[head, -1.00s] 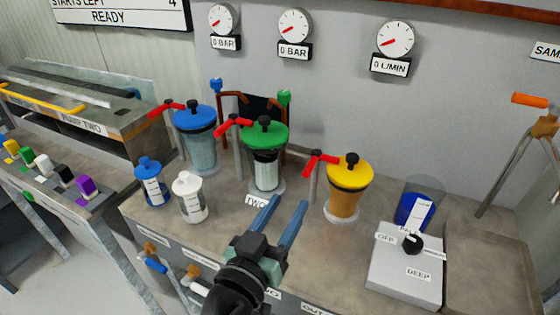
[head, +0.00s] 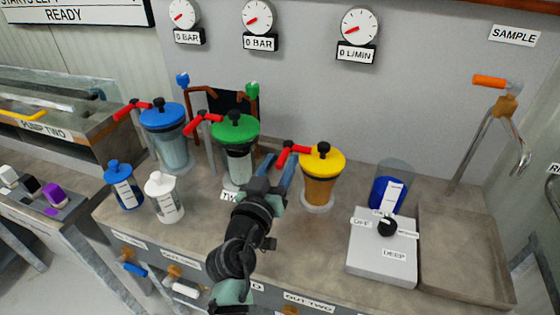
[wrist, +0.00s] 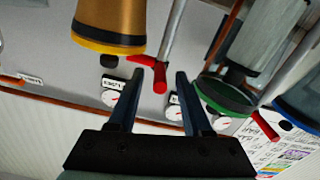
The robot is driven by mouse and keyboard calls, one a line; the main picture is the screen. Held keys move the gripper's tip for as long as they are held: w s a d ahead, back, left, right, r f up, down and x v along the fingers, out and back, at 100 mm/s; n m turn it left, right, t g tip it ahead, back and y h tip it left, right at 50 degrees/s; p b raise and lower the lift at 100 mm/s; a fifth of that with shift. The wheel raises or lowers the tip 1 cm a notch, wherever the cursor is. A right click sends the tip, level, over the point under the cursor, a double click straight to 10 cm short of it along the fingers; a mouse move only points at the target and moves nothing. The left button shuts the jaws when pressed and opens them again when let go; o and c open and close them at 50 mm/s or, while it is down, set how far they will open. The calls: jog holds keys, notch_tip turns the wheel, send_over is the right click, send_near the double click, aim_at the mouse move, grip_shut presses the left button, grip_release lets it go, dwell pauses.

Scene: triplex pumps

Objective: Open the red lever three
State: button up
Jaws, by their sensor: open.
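Red lever three (head: 290,151) stands on its post beside the yellow-lidded canister (head: 321,180). I take it as three because it is the rightmost of three red levers; no number on it is readable. My gripper (head: 280,163) is open and empty, its two blue fingers pointing at this lever from the front. In the wrist view, which is upside down, the lever (wrist: 154,70) shows between the fingertips, with the canister (wrist: 110,22) at upper left. I cannot tell whether the fingers touch the lever or how far short they are.
Other red levers stand by the green-lidded canister (head: 237,140) and the blue-lidded canister (head: 167,130). A grey control box (head: 375,262) and blue beaker (head: 385,190) are at right. Blue (head: 122,190) and white (head: 165,200) bottles stand at left. Gauges hang on the wall behind.

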jog(key=shift+w, duration=0.2)
grip_shut()
dwell(1.4)
